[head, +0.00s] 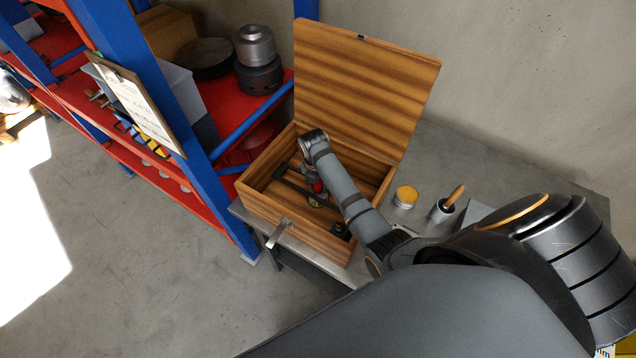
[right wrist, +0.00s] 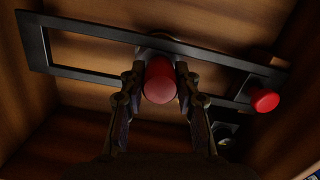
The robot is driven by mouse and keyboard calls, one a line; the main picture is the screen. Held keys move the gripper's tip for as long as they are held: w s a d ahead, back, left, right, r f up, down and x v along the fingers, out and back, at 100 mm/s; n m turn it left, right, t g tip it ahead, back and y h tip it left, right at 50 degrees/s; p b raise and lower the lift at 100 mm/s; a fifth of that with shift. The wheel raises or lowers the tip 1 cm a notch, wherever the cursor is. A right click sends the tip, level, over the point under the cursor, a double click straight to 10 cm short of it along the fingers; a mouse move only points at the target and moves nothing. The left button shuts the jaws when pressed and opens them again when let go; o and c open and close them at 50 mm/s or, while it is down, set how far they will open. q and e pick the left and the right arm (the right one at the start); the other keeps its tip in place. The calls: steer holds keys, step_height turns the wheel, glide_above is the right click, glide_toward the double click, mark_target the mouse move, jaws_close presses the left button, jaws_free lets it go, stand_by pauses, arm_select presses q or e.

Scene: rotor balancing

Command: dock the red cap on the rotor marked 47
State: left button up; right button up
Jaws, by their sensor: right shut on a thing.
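An open wooden box (head: 262,213) stands on the table with its lid raised. My right gripper (head: 316,193) reaches down into it. In the right wrist view my right gripper (right wrist: 160,85) is shut on a red cap (right wrist: 160,80), one finger on each side. A pale round part shows partly behind this cap; I cannot tell whether they touch. A long black slotted frame (right wrist: 90,74) lies beyond the fingers. A second red cap (right wrist: 265,100) is at its right end. I see no number 47 and cannot identify the rotor. My left gripper is out of view.
A dark block with a round opening (right wrist: 225,130) is in the box corner. Right of the box are a yellow-topped tin (head: 406,196) and a grey cup with a wooden handle (head: 443,210). A blue and red shelf (head: 205,180) stands close on the left.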

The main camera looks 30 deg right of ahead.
steer(key=shift+f, duration=0.55)
steer(key=o, duration=0.5)
steer(key=shift+s+a+r, duration=0.15)
steer(key=shift+r, duration=1.65)
steer(key=shift+s+a+r, duration=0.1)
steer(key=shift+a+r, duration=0.1)
steer(key=shift+r, duration=1.65)
steer(key=shift+s+a+r, duration=0.15)
steer(key=shift+r, duration=1.65)
